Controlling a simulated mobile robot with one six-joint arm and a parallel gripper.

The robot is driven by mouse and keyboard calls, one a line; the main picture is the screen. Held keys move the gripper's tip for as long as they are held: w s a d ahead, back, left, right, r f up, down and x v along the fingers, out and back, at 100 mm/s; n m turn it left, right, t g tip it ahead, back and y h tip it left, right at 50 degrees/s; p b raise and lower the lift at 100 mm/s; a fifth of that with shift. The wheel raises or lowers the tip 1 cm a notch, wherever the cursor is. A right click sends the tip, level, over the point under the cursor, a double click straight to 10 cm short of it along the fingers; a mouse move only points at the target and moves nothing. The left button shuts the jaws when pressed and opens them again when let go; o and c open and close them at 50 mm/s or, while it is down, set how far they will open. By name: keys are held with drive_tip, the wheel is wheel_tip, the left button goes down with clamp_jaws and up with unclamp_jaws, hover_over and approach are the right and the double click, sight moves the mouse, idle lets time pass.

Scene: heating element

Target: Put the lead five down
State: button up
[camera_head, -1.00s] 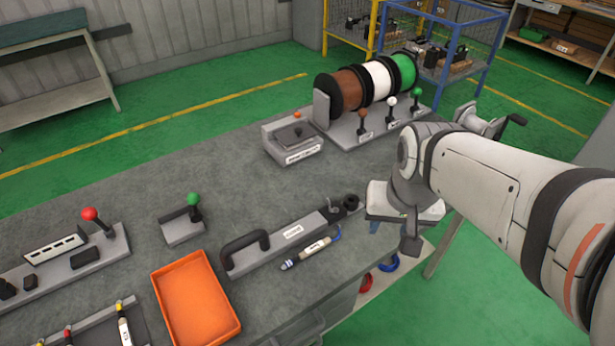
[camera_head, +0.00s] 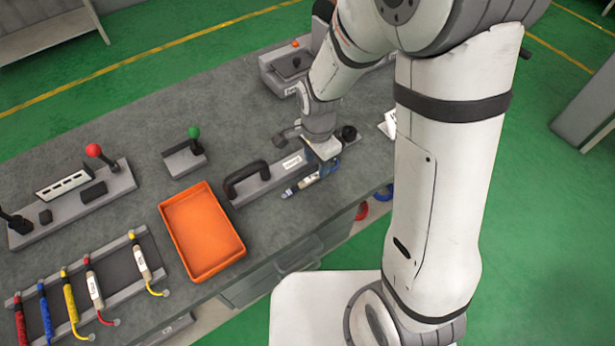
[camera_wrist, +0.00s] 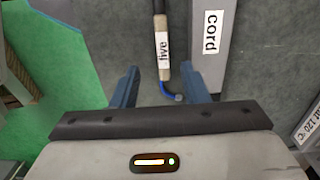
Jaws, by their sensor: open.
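In the head view the lead (camera_head: 300,186) lies on the grey bench along the front side of a grey block with a black handle. My gripper (camera_wrist: 158,84) is open, its two blue fingers on either side of the lead's blue end, with gaps to both. In the head view my gripper (camera_head: 325,168) is low over the bench at the lead's right end and partly hides it. Whether the fingers touch the bench cannot be told.
The grey block (camera_wrist: 208,50) labelled "cord" lies close beside the lead. An orange tray (camera_head: 203,232) stands left of it. A rack (camera_head: 110,272) of several coloured leads is further left. A green-knobbed lever (camera_head: 190,152) stands behind the tray.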

sight(317, 175)
drive_tip(key=shift+w+d+f+p, duration=0.15)
drive_tip(key=shift+f+p, duration=0.1)
drive_tip(key=shift+f, duration=1.05)
drive_tip(key=shift+w+a+f+p, duration=0.1)
drive_tip(key=shift+f+p, duration=0.1)
drive_tip(key=shift+f, duration=1.1)
clamp_jaws()
